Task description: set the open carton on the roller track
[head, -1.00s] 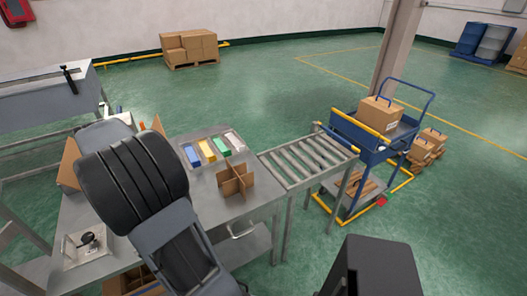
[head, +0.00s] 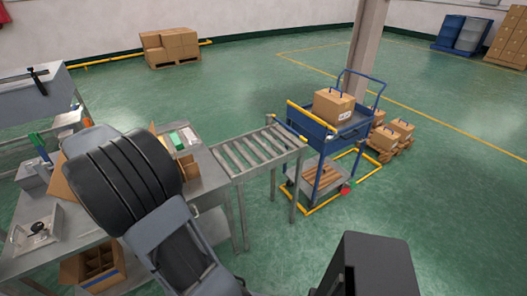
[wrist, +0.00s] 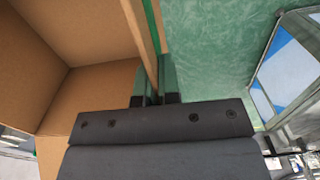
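The open brown carton (wrist: 95,35) fills the left of the wrist view, with its inside showing. My gripper (wrist: 155,82) is shut on one carton wall, which stands between its two green-tipped fingers. In the head view my arm hides the gripper and most of the carton; only brown edges of the carton (head: 60,180) show beside the arm, above the grey table. The roller track (head: 257,151) joins the table's right end, and its rollers are bare. The carton is left of the track.
A cardboard divider (head: 190,167) and small coloured boxes (head: 182,138) are on the table, partly hidden by my arm. A blue cart (head: 330,135) with a closed carton stands at the track's far end. A partitioned carton (head: 95,266) sits below the table.

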